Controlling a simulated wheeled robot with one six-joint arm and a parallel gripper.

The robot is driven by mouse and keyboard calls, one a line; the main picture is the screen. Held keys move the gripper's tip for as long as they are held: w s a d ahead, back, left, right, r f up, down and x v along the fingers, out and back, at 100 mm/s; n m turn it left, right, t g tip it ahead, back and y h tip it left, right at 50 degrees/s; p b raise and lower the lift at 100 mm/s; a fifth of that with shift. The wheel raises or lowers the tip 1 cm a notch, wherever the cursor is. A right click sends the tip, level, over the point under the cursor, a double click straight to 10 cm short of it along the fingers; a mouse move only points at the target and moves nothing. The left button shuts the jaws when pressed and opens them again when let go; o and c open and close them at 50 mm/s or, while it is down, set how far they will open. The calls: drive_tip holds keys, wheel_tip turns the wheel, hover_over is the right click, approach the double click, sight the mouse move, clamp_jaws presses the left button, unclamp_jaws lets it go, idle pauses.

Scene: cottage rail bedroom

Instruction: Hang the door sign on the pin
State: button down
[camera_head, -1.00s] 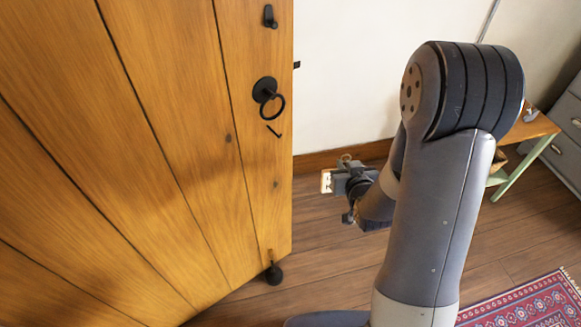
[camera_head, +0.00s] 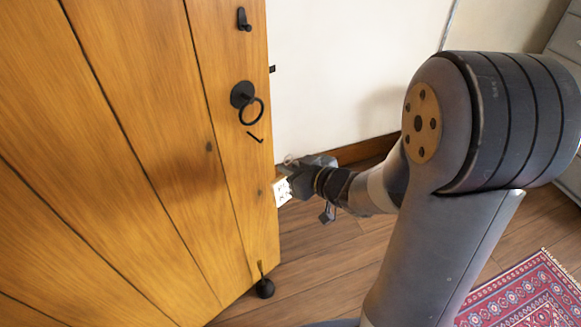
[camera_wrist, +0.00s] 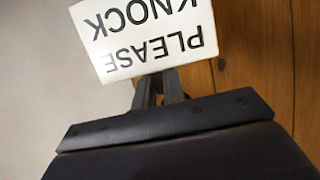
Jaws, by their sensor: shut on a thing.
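The door sign (camera_head: 282,191) is a small white plate. In the wrist view the sign (camera_wrist: 145,35) reads "PLEASE KNOCK" upside down. My gripper (camera_head: 295,180) is shut on the sign's edge; the gripper (camera_wrist: 160,88) also shows its two fingers together at the plate in the wrist view. The sign is near the door's right edge, lower in the picture than the pin; whether it touches the door I cannot tell. The pin (camera_head: 255,137) is a small black bent piece on the wooden door, just below the ring handle. It carries nothing.
The wooden door (camera_head: 150,130) fills the left side. A black ring handle (camera_head: 250,110) sits above the pin and a black hook (camera_head: 243,20) higher up. A black door stop (camera_head: 265,287) is at the bottom. A white wall (camera_head: 350,70) stands behind; a patterned rug (camera_head: 525,297) lies right.

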drive_tip(key=shift+f+t+y+b, duration=0.3)
drive_tip(key=shift+t+b, duration=0.3)
drive_tip(key=shift+b, duration=1.4)
drive_tip(key=shift+a+r, duration=0.1)
drive_tip(key=shift+r, duration=0.05)
drive_tip(key=w+a, duration=0.4)
drive_tip(key=w, duration=0.1)
drive_tip(key=shift+w+a, duration=0.15)
drive_tip(key=shift+w, duration=0.2)
drive_tip(key=shift+w+a, duration=0.8)
drive_tip(key=shift+w, duration=0.2)
idle(3.0)
drive_tip(key=shift+w+a+f+b, duration=0.2)
drive_tip(key=shift+w+f+b, duration=0.05)
drive_tip(key=shift+f+b, duration=0.1)
idle(0.7)
